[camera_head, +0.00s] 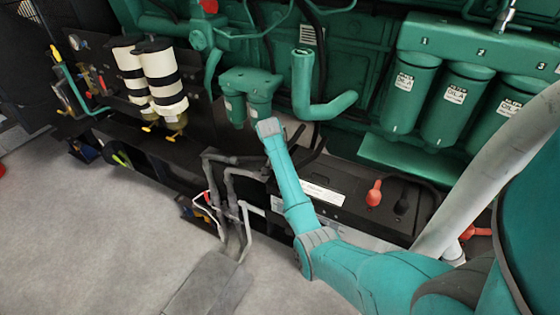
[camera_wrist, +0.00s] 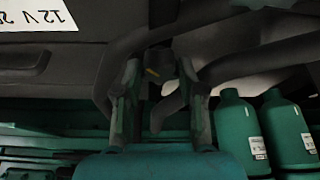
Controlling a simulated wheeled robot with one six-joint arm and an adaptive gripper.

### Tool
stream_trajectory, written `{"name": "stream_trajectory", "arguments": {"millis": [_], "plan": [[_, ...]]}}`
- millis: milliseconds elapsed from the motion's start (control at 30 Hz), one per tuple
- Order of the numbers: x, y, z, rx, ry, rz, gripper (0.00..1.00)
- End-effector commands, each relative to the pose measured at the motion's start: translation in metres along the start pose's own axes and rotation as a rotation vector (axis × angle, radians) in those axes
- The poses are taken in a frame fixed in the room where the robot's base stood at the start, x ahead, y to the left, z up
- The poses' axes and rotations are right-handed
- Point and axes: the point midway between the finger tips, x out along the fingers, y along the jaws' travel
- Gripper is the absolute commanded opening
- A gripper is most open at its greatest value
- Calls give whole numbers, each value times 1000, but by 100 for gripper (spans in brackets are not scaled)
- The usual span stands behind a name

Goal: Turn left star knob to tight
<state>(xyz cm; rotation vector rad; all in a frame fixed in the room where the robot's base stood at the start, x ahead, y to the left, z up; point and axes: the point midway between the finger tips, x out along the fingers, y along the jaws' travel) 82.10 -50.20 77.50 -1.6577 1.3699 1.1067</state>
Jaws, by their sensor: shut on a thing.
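In the wrist view, my gripper (camera_wrist: 158,66) has its two fingers on either side of a small dark part with a yellow mark, which I take to be the left star knob (camera_wrist: 154,84). The fingers are shut on it. Its star shape and how far it is turned cannot be made out in the dim light. In the head view, my teal arm reaches up from the lower right, and its end stands in front of the engine near two small green filters (camera_head: 261,103). My gripper and the knob cannot be made out there.
Dark hoses (camera_wrist: 238,66) run close around my fingers. A black battery (camera_head: 335,190) with a white label and a red terminal cap (camera_head: 374,192) lies beside my arm. Larger green filters (camera_head: 410,88) hang at right, cream filters (camera_head: 163,78) at left. The grey floor (camera_head: 100,230) is open at left.

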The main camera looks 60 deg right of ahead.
Motion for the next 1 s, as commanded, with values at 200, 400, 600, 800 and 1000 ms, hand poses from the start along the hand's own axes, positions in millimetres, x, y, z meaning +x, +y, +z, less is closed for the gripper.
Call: {"name": "stream_trajectory", "arguments": {"millis": [200, 400, 600, 800, 1000], "plan": [[0, -2, 0, 188, 0, 79, 5], [0, -2, 0, 359, -1, 150, 5], [0, -3, -1, 505, -1, 211, 5], [0, -3, 0, 610, -2, 254, 5], [0, -4, -1, 672, -1, 278, 5]]}}
